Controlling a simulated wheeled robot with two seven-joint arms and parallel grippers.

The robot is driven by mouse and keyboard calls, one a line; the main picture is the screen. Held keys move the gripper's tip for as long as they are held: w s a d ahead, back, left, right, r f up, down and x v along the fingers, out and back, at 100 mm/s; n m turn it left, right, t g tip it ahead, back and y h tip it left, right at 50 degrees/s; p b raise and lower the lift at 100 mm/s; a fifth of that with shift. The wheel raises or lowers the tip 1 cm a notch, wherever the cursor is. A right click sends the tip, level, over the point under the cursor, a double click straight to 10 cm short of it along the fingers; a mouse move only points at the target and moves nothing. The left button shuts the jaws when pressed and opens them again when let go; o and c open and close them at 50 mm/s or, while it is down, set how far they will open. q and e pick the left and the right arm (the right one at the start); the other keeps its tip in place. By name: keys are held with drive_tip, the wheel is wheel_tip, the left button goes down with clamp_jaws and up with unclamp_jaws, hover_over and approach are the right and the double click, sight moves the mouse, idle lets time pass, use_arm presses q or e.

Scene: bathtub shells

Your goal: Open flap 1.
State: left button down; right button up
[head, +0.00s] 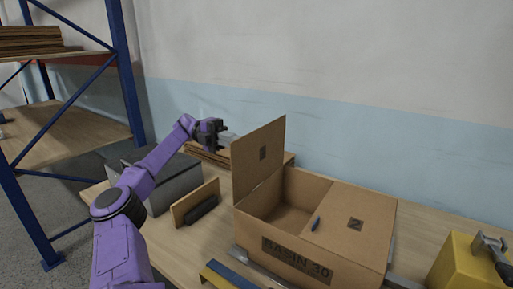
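The cardboard box (250,228) marked "BASIN 30" stands on the wooden table. Its left flap (262,135) stands raised, roughly upright; the dark mark on it is too small to read. The right flap (352,212), marked 2, lies flat over the right part of the box. The left part of the box is uncovered and I see down into it. My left gripper (222,134) is just left of the raised flap's upper left edge. Its fingers are too small to tell whether they are open or touching the flap.
A small dark blue object (316,224) lies by flap 2's left edge. A brown panel with a black object (201,210) and a grey case (165,180) are to the left. A yellow block (455,265) is at right. A blue shelf rack (128,75) stands far left.

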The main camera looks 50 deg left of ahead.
use_arm(q)
drive_tip(key=shift+s+a+f, duration=0.15)
drive_tip(key=shift+a, duration=0.2)
drive_tip(key=c, duration=1.3)
unclamp_jaws()
